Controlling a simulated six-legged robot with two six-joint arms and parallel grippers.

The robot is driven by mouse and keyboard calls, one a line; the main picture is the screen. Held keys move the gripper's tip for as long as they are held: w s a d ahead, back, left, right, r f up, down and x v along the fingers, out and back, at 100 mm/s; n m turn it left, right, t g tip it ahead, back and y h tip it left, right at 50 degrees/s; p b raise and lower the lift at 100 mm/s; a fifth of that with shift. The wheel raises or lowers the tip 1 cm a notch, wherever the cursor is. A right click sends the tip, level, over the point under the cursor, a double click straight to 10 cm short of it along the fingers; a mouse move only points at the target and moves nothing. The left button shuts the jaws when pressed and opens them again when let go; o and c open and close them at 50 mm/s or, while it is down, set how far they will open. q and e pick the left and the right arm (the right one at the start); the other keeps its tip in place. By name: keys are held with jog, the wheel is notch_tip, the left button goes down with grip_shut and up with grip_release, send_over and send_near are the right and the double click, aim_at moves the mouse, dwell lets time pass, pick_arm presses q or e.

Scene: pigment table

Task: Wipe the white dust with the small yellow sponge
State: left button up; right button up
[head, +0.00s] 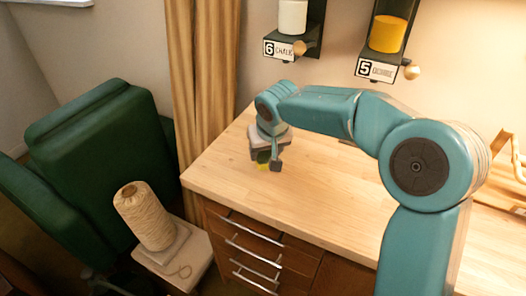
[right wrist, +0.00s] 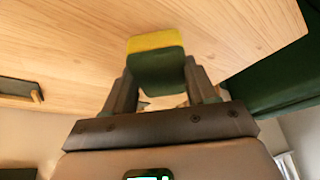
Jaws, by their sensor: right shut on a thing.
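The small yellow sponge (right wrist: 153,42) has a dark green side and sits between the fingers of my right gripper (right wrist: 160,85) in the right wrist view. In the head view a bit of its yellow (head: 263,157) shows under my right gripper (head: 268,163), over the left part of the wooden table top. The gripper is shut on the sponge. I cannot tell whether the sponge touches the wood. I cannot make out any white dust on the table in either view. My left gripper is not in view.
The wooden table top (head: 330,190) is clear around the gripper. Chalk (head: 292,17) and orange pigment (head: 387,34) dispensers hang on the wall behind. A green chair (head: 95,170) and a twine spool (head: 145,215) on a stool (head: 190,262) stand left of the table.

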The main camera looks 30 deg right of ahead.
jog(key=shift+w+r+p, duration=0.15)
jog(key=shift+r+p, duration=0.4)
jog(key=shift+r, duration=0.4)
jog(key=shift+p+v, duration=0.6)
jog(key=shift+v, duration=0.25)
jog(key=shift+w+d+r, duration=0.1)
jog(key=shift+w+r, duration=0.05)
jog(key=shift+r, duration=0.25)
jog(key=shift+w+r+p, duration=0.15)
jog(key=shift+p, duration=0.25)
